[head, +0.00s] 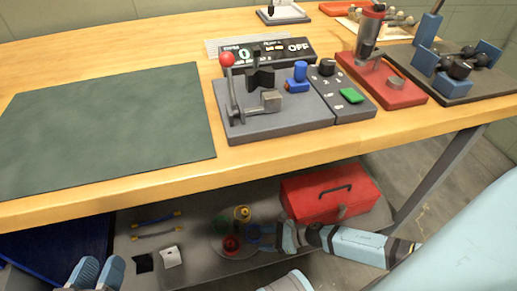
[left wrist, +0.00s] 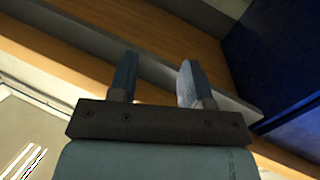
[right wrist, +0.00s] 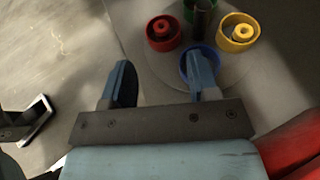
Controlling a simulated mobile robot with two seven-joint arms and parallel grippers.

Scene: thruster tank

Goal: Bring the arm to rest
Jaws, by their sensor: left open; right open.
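My left gripper (head: 95,272) is at the lower left of the head view, in front of the workbench. Its two blue fingers stand apart with nothing between them in the left wrist view (left wrist: 156,80). My right gripper (head: 282,237) is low in front of the lower shelf, beside the coloured cups. In the right wrist view (right wrist: 160,80) its fingers are apart and empty. One finger overlaps the blue cup (right wrist: 190,55) there; I cannot tell whether they touch.
The workbench (head: 120,195) bears a green mat (head: 100,125), a lever unit (head: 275,122) and a red-based press (head: 392,94). The lower shelf (head: 195,272) holds a red toolbox (head: 310,200) and red (head: 231,245), yellow (head: 242,213) and green cups. A blue bin (head: 60,245) is at left.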

